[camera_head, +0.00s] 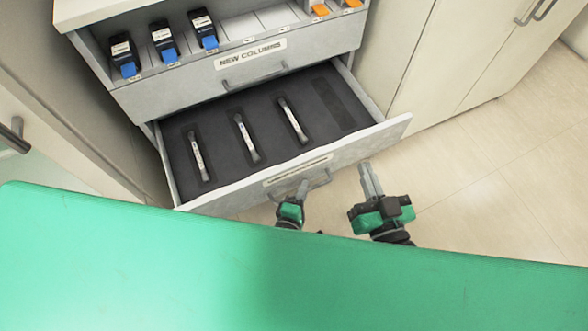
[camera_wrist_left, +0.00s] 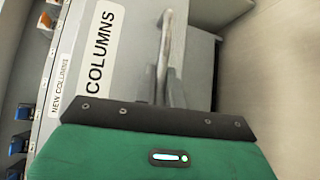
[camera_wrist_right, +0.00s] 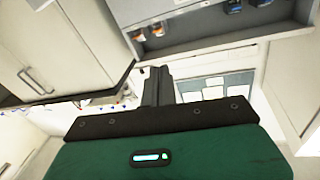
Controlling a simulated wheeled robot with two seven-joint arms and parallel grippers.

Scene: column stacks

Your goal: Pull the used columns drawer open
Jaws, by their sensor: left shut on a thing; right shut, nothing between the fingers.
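The used columns drawer (camera_head: 190,205) is pulled out below the new columns drawer (camera_head: 135,103). Its dark foam insert (camera_head: 215,125) shows, with three slim columns (camera_head: 246,138) lying in slots and an empty slot at the right. My left gripper (camera_head: 303,188) is shut on the drawer's handle (camera_head: 322,180) at the front panel. In the left wrist view the fingers (camera_wrist_left: 165,60) are at the handle beside a label reading "COLUMNS". My right gripper (camera_head: 368,180) is shut and empty, just right of the handle and apart from the drawer front.
Blue-and-black boxes (camera_head: 163,40) and orange-tipped items (camera_head: 320,10) stand on the shelf above. A green surface (camera_head: 150,260) fills the foreground. Cabinet doors (camera_head: 440,50) stand to the right. The tiled floor (camera_head: 500,180) at the right is clear.

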